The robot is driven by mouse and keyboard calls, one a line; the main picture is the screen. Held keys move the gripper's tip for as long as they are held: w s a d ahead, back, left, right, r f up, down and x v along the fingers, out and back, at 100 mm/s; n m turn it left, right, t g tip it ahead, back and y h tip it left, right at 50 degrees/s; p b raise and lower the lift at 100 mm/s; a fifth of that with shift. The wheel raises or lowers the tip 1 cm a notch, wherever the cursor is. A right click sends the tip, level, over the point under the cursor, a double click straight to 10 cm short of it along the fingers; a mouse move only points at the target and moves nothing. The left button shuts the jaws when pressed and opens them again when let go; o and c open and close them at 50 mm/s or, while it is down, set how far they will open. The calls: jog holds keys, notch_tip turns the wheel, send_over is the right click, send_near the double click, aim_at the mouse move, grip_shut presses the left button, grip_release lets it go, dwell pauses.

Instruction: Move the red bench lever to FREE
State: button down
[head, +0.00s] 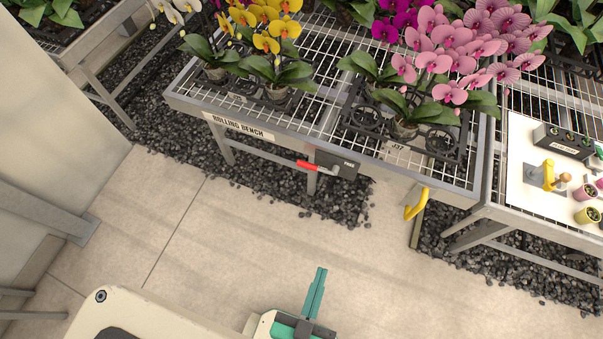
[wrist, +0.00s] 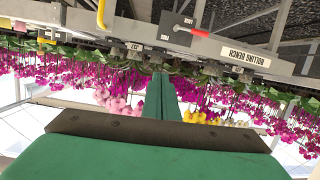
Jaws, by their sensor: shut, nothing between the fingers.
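The red bench lever (head: 308,165) is on the front of the rolling bench, below its rim. Its red grip points left from the pivot, away from the FREE lettering on the dark lever plate (head: 348,161). In the wrist view, which is upside down, the red lever (wrist: 200,33) points right and the lever plate (wrist: 171,27) is beside it, with small labels. My gripper (head: 319,272) has teal fingers, held together and empty. It is over the floor in front of the bench, apart from the lever. The closed fingers also show in the wrist view (wrist: 161,78).
The rolling bench (head: 185,103) carries potted orchids and a black tray (head: 375,142). A yellow handle (head: 416,206) sticks out right of the lever. A second bench with a white board (head: 517,177) stands at the right. The paved floor (head: 210,235) before the bench is clear.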

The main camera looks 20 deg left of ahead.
jog(key=w+a+f+n+g+y, duration=0.1)
jog(key=w+a+f+n, duration=0.35)
jog(key=f+n, duration=0.4)
jog(key=w+a+f+n+g+y, duration=0.1)
jog(key=w+a+f+n+g, duration=0.15)
jog(key=w+f+n, duration=0.55)
jog(key=w+a+f+n+h, duration=0.2)
jog(key=w+a+n, duration=0.7)
jog(key=n, duration=0.9)
jog(key=w, duration=0.3)
jog(key=shift+w+a+f+t+h, duration=0.2)
jog(key=shift+w+f+t+h, duration=0.05)
jog(key=shift+f+t+h, duration=0.1)
jog(key=w, duration=0.9)
jog(key=shift+w+d+f, duration=0.15)
jog(key=shift+w+f, duration=0.05)
jog(key=shift+f, duration=0.15)
